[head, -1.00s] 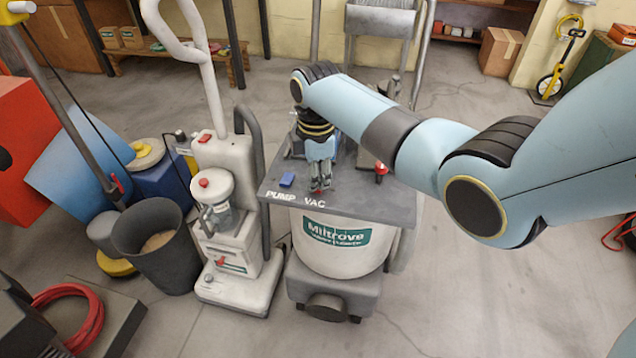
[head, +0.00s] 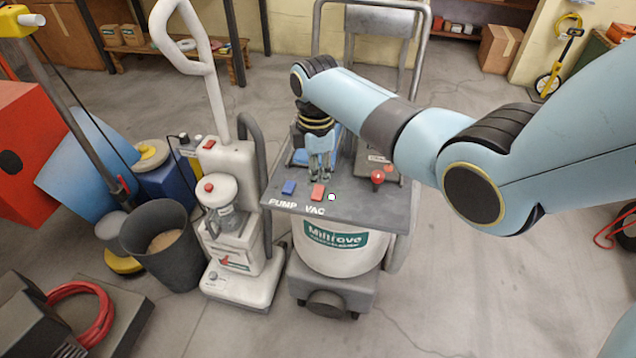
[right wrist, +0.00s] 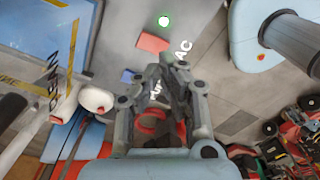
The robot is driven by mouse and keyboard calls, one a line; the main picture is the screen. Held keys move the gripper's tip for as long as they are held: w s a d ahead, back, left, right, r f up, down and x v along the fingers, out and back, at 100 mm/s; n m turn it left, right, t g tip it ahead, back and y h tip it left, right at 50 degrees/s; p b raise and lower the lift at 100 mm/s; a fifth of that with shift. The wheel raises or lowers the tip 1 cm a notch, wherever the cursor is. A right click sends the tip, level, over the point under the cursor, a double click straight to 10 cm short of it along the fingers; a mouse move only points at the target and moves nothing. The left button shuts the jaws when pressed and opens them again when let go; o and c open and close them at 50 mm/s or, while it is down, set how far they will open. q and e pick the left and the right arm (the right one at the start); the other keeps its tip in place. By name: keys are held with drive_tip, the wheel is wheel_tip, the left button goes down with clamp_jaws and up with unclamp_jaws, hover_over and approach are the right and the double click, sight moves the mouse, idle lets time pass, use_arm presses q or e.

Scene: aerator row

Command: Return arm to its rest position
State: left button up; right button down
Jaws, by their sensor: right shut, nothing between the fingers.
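My right gripper (head: 321,177) is shut and empty, pointing down over the grey top panel (head: 345,207) of the Miltrove machine. The red rocker switch (head: 317,192) by the VAC label sits just in front of the fingertips, with a blue switch (head: 288,187) by the PUMP label to its left. A small round light (head: 331,197) beside the red switch shows white with a green rim. In the right wrist view the shut fingers (right wrist: 166,68) appear near the red switch (right wrist: 152,42), apparently clear of it. My left gripper is not in view.
A red-topped knob (head: 377,177) stands up from the panel right of the gripper. A metal handle frame (head: 427,60) rises behind. A white upright cleaner (head: 235,215) and a grey bin (head: 165,245) stand at left. Floor at right is mostly open.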

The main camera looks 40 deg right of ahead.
wheel_tip(320, 180, up, 2)
drive_tip(key=shift+p, duration=0.8)
drive_tip(key=shift+f, duration=0.1)
